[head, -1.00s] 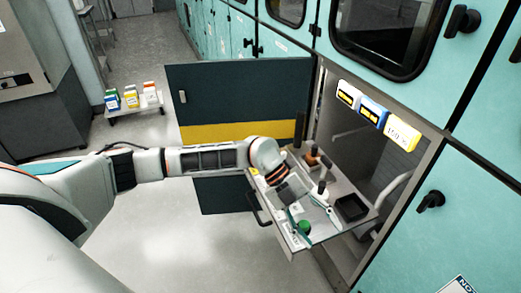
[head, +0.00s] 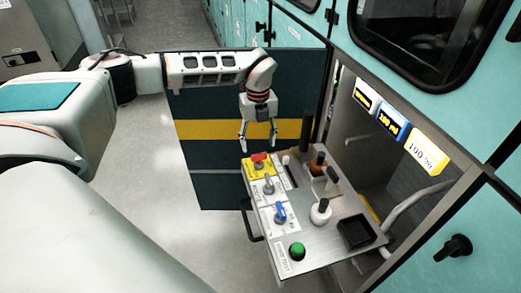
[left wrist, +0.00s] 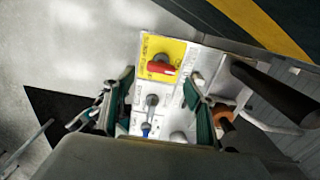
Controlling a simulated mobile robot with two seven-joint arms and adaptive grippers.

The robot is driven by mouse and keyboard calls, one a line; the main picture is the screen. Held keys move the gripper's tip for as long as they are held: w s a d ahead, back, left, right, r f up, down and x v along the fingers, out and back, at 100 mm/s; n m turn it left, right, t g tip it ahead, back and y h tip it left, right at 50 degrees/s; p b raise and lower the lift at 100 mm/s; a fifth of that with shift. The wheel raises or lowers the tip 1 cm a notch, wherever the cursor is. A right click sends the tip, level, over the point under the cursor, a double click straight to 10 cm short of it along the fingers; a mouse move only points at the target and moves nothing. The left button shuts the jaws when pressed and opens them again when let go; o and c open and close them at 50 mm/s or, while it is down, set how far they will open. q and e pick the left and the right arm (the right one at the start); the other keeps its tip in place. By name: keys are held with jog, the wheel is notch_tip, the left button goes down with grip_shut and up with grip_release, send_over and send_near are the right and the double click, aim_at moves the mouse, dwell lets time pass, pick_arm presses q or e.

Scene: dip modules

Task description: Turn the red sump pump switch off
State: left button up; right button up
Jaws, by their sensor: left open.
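The red switch (head: 259,157) sits on a yellow plate (head: 250,171) at the far left end of the control panel (head: 306,262). In the left wrist view the red switch (left wrist: 161,68) shows its handle lying roughly sideways on the yellow plate (left wrist: 174,48). My left gripper (head: 257,138) is open, points down and is a little above and beyond the red switch. In the left wrist view its two fingers (left wrist: 160,92) stand apart, with the switch between and ahead of the tips. Nothing is held. My right gripper is not in view.
A grey switch (head: 268,187), a blue switch (head: 280,213) and a green button (head: 297,250) line the panel's front side. Black-topped levers (head: 319,163) stand to the right. An open dark door (head: 215,148) is behind my gripper.

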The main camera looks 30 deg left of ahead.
aim_at(259, 154)
pick_arm(q)
notch_tip(259, 154, down, 4)
jog(key=shift+r, duration=0.1)
jog(key=shift+w+f, duration=0.1)
jog(key=shift+f, duration=0.3)
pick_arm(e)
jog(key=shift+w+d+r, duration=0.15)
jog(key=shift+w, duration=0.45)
pick_arm(q)
jog(key=c, duration=1.1)
jog(key=shift+c, duration=0.2)
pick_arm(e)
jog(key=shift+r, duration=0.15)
